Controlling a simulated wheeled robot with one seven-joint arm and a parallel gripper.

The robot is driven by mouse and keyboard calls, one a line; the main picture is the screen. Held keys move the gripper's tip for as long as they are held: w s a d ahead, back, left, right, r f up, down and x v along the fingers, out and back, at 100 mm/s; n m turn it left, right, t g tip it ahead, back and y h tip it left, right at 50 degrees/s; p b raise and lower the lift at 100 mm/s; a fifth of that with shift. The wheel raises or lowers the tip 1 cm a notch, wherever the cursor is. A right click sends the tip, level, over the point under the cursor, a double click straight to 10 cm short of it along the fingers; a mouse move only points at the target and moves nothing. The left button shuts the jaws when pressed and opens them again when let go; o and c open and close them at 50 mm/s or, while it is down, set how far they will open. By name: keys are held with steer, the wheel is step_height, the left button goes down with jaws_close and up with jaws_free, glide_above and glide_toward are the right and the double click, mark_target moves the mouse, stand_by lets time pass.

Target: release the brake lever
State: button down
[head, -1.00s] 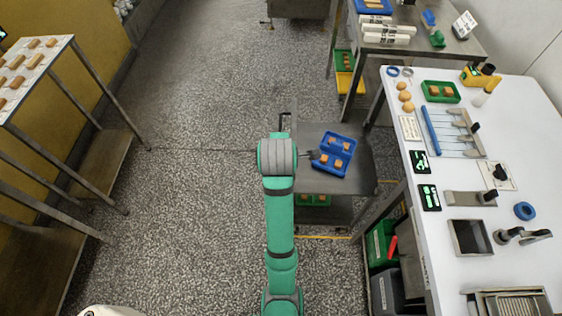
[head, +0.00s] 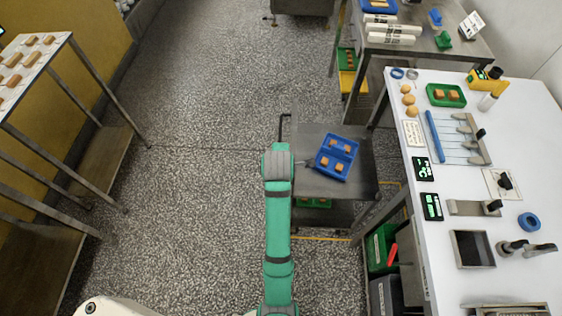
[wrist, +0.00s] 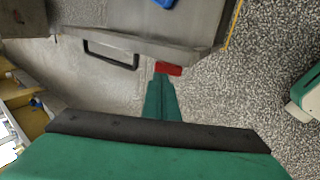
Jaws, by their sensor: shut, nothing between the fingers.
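The brake lever (wrist: 168,68) appears as a small red piece at the edge of the steel cart (wrist: 180,25) in the wrist view. My gripper (wrist: 161,80) is shut and empty, its green fingers pointing at the red piece. The fingertips are very close to it; I cannot tell whether they touch. In the head view the cart (head: 312,178) stands just right of my arm's end, which hides the gripper and the lever.
A blue tray (head: 337,155) with brown pieces lies on the cart. The cart's dark handle (wrist: 110,60) sticks out beside the lever. A white worktable (head: 470,200) stands to the right, a rack (head: 85,110) to the left. The speckled floor (head: 200,180) between is clear.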

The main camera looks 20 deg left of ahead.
steer(key=shift+x, duration=1.1)
steer(key=shift+d, duration=0.3)
steer(key=shift+a+r, duration=0.1)
steer(key=shift+a, duration=0.4)
steer(key=shift+w+d, duration=0.1)
steer(key=shift+w, duration=0.5)
steer(key=shift+w+a, duration=0.25)
steer(key=shift+w, duration=0.2)
steer(key=shift+w+a+f, duration=0.1)
steer(key=shift+w+f, duration=0.4)
steer(key=shift+w, duration=0.25)
